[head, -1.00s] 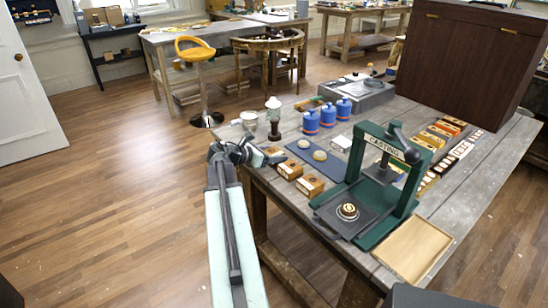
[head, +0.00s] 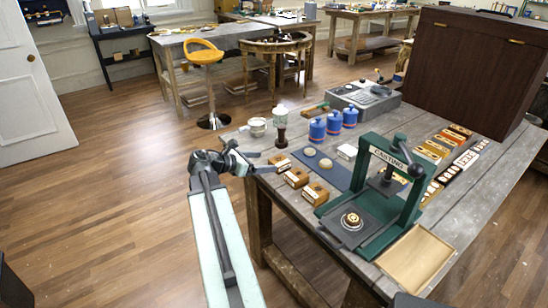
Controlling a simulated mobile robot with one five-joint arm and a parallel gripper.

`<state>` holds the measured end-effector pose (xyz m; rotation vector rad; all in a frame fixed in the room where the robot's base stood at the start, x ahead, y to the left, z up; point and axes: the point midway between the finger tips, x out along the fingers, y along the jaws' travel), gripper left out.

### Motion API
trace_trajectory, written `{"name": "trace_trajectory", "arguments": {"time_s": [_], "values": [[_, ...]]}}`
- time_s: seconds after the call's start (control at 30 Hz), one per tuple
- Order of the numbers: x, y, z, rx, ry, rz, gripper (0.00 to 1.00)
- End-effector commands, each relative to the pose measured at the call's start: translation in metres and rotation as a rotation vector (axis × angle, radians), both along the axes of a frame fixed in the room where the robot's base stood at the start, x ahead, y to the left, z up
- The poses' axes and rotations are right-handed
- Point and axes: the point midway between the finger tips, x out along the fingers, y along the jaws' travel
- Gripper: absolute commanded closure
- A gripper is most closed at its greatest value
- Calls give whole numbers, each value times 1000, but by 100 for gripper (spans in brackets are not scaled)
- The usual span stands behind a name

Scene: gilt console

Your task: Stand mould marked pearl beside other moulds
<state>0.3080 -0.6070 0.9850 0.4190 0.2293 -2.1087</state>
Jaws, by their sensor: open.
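Three small wooden moulds with pale labels stand in a row along the table's near left edge: a far one (head: 280,161), a middle one (head: 296,177) and a near one (head: 316,193). The labels are too small to read, so I cannot tell which is marked pearl. My gripper (head: 266,165) is at the table's left edge, just left of the far mould and close to the middle one. It is open, with nothing seen between its fingers. Whether it touches a mould cannot be told.
A green casting press (head: 372,190) and a wooden tray (head: 416,258) stand at the near right. A blue mat (head: 335,172) with two round pale pieces lies behind the moulds.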

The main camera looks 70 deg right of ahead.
Motion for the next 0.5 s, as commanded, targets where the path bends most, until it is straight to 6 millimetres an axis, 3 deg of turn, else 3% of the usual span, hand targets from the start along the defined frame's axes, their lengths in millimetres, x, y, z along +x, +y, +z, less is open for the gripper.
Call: {"name": "trace_trajectory", "arguments": {"time_s": [0.2,0.5], "values": [[13,21,11,0,-1,0,18],[14,22,10,0,-1,0,18]]}}
